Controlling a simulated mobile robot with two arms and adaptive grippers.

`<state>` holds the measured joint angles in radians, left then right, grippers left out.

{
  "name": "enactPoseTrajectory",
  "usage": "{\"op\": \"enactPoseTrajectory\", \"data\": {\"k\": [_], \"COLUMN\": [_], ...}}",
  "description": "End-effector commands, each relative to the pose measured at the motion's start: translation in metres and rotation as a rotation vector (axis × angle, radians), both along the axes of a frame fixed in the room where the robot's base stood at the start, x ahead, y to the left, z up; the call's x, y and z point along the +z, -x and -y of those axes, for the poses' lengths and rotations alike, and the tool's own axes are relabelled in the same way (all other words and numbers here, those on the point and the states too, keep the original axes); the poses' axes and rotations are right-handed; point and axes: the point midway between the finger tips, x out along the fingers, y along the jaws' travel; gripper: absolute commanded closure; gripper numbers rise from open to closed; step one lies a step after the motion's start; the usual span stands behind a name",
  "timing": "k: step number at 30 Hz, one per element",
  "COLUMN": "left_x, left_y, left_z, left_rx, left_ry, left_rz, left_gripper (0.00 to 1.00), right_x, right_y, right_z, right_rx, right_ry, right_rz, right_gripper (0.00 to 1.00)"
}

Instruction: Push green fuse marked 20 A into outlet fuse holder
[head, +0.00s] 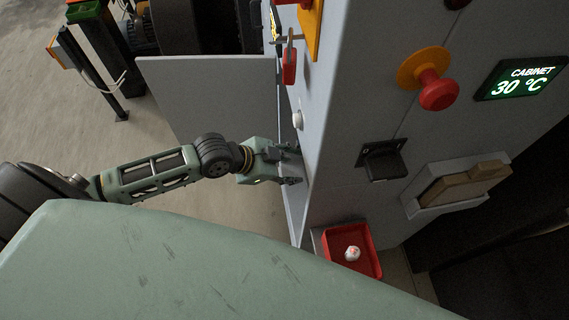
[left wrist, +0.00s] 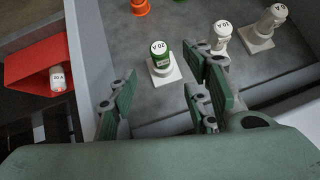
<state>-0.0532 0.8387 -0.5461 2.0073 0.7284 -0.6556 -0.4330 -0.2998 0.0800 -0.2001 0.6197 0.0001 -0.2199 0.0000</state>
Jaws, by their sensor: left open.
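My left gripper (head: 290,165) is at the cabinet's (head: 345,100) left side in the head view, partly inside its opening. In the left wrist view its fingers (left wrist: 163,90) are spread and empty. The green fuse marked 20 A (left wrist: 161,60) stands upright on a white square base, the outlet fuse holder by its look (left wrist: 168,78), just beyond and between the fingers. I cannot tell how deep the fuse sits. The fuse is hidden in the head view. My right gripper is not in view.
White-topped fuses (left wrist: 222,32) (left wrist: 270,20) stand right of the green one; an orange part (left wrist: 140,7) is behind. A red tray (head: 371,262) holds a white-and-red fuse (head: 352,254). The open cabinet door (head: 205,95) stands left of the opening.

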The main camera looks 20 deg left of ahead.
Motion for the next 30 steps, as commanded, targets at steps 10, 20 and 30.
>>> {"op": "enactPoseTrajectory", "data": {"k": [10, 20, 30], "left_x": [0.022, 0.021, -0.005], "left_y": [0.016, 0.016, 0.006], "left_z": [-0.015, -0.015, -0.028], "left_rx": [0.000, 0.000, 0.061], "left_ry": [0.002, 0.002, -0.002], "left_rz": [0.001, 0.001, -0.009], "left_gripper": [0.56, 0.56, 0.56], "right_x": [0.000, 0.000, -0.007], "right_y": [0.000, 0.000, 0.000], "right_z": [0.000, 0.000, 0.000], "right_rx": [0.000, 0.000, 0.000], "right_ry": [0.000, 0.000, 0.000], "right_rz": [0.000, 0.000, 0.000], "right_gripper": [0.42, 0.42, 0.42]}}
